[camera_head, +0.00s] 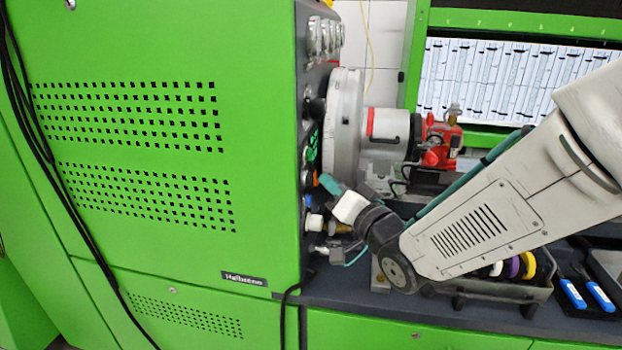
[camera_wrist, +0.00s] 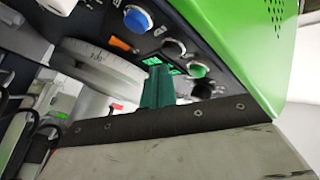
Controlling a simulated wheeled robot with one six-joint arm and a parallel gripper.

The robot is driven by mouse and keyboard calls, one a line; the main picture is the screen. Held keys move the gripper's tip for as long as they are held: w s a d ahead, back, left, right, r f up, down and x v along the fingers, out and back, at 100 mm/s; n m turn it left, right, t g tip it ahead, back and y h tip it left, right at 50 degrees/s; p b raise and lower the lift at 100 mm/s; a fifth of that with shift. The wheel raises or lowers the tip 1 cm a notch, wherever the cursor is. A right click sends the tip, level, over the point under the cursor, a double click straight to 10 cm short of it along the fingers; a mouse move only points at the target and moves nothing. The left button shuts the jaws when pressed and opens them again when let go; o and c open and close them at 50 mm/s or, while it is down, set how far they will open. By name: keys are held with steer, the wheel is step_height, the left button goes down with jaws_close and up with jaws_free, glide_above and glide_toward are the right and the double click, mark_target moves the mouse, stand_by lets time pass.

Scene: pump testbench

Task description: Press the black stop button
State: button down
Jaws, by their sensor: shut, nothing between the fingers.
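The control panel (camera_wrist: 160,35) of the green machine shows in the wrist view with a row of round controls. A black button (camera_wrist: 203,90) sits near the green button (camera_wrist: 197,70), toward the panel's right end; no label is legible. My gripper (camera_wrist: 157,72) shows as teal fingers, closed together and empty, left of the black button in the picture. In the head view my gripper (camera_head: 329,183) is close to the panel's side face, which is seen nearly edge-on. The black button cannot be made out there. Contact with the panel cannot be told.
A blue button (camera_wrist: 138,18) and an orange switch (camera_wrist: 120,43) are on the same panel. A large metal disc (camera_head: 343,125) stands beside it, with a red fitting (camera_head: 438,140) beyond. A tray (camera_head: 500,285) with coloured rings and blue-marked items (camera_head: 587,294) lies on the bench.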

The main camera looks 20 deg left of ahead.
steer(key=shift+a, duration=0.15)
steer(key=shift+s+a, duration=0.1)
steer(key=shift+a, duration=0.15)
steer(key=shift+s+a, duration=0.1)
steer(key=shift+a, duration=0.4)
stand_by(0.6)
stand_by(0.3)
steer(key=shift+w+d, duration=0.2)
steer(key=shift+d, duration=0.7)
steer(key=d, duration=0.2)
steer(key=w+d, duration=0.1)
steer(key=d, duration=0.2)
steer(key=shift+w, duration=0.1)
stand_by(0.6)
